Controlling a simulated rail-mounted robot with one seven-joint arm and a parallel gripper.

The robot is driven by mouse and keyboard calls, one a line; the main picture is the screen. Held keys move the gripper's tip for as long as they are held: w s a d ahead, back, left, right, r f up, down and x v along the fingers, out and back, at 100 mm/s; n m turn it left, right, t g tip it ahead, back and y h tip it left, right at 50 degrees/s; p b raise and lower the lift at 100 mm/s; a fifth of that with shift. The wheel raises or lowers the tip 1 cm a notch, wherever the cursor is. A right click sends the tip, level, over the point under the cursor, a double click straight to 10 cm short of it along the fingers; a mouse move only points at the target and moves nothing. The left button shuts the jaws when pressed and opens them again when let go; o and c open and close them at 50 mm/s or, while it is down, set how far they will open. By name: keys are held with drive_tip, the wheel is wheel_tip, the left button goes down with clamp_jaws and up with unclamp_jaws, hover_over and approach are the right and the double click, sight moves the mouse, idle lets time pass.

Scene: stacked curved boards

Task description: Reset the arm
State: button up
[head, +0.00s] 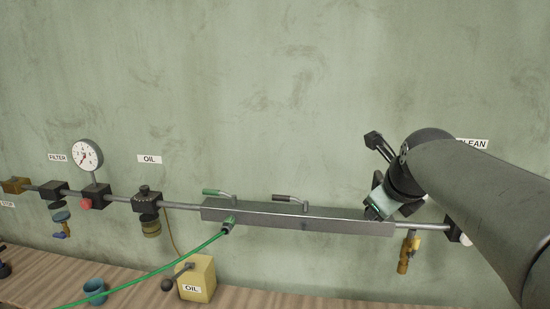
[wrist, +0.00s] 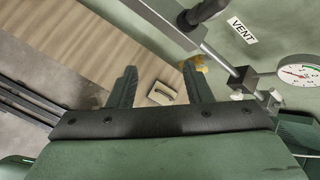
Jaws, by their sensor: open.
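My gripper (wrist: 160,82) shows in the wrist view with its two dark green fingers spread apart and nothing between them. In the head view my arm reaches in from the right, and my gripper (head: 375,208) is in front of the right part of the grey manifold bar (head: 270,217). Its fingertips are hard to make out there, and I cannot tell whether it touches the bar. My arm hides part of the wall and the pipe's right end.
A pipe line with a gauge (head: 87,155), a green lever (head: 214,192), a black lever (head: 288,199) and a brass valve (head: 408,252) runs along the wall. A green hose (head: 150,272) hangs from the bar. A yellow oil can (head: 198,278) and blue cup (head: 95,290) stand on the bench.

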drive_tip(key=s+a+f+n+g+b, duration=0.1)
drive_tip(key=s+a+f+n+g, duration=0.1)
drive_tip(key=s+f+n, duration=0.5)
drive_tip(key=s+a+f+n+g+b, duration=0.1)
drive_tip(key=s+a+f+n+g, duration=0.1)
drive_tip(key=s+a+f+n, duration=0.2)
drive_tip(key=s+a+f+n+g+y+b, duration=0.1)
drive_tip(key=s+a+f+n+g, duration=0.2)
drive_tip(key=s+f+n, duration=0.7)
wheel_tip(320, 180, down, 4)
drive_tip(key=n, duration=0.8)
drive_tip(key=shift+a+f+n, duration=0.2)
drive_tip(key=shift+n, duration=0.2)
